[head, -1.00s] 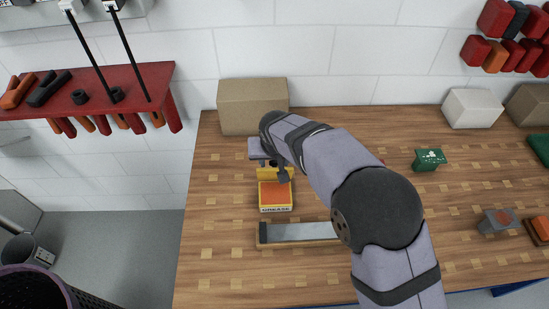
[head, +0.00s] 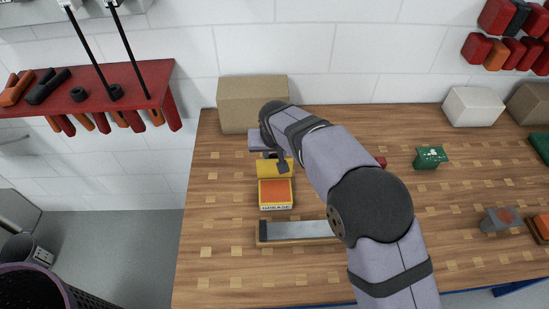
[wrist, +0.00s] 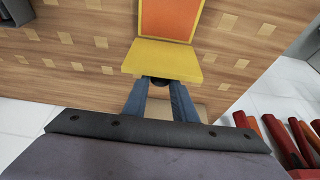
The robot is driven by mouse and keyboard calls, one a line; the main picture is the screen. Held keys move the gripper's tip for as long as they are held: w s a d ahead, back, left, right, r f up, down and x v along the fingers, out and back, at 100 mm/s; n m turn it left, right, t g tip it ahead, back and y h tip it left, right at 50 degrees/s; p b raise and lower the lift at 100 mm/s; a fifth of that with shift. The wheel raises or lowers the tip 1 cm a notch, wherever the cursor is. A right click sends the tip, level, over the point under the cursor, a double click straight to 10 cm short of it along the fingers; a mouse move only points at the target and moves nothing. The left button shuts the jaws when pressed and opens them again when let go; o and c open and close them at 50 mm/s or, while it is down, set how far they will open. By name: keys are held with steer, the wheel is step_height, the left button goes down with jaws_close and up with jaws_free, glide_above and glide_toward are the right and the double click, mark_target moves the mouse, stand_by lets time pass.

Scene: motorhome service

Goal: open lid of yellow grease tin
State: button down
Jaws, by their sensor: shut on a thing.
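The yellow grease tin (head: 276,204) stands on the wooden bench, left of the arm, its orange inside facing up. Its yellow lid (head: 274,169) is hinged at the far side and stands tilted well up, clear of the tin's opening. In the wrist view the lid (wrist: 162,60) lies just beyond my fingers, with the tin's orange inside (wrist: 170,18) above it. My gripper (wrist: 160,88) is shut on a small dark part at the lid's edge. In the head view my arm partly covers the gripper (head: 281,163) and its grip.
A cardboard box (head: 252,102) stands behind the tin by the wall. A long grey-bladed tray (head: 297,231) lies in front. A green block (head: 430,157) and a grey block (head: 499,220) are to the right. The bench left of the tin is clear.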

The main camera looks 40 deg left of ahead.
steer(key=shift+w+a+r, duration=0.2)
steer(key=shift+w+a, duration=0.25)
steer(key=c, duration=1.8)
jaws_free()
steer(key=o, duration=0.3)
steer(key=shift+f, duration=0.15)
steer(key=shift+s, duration=0.1)
steer(key=shift+b+v, duration=1.4)
steer(key=shift+v, duration=2.3)
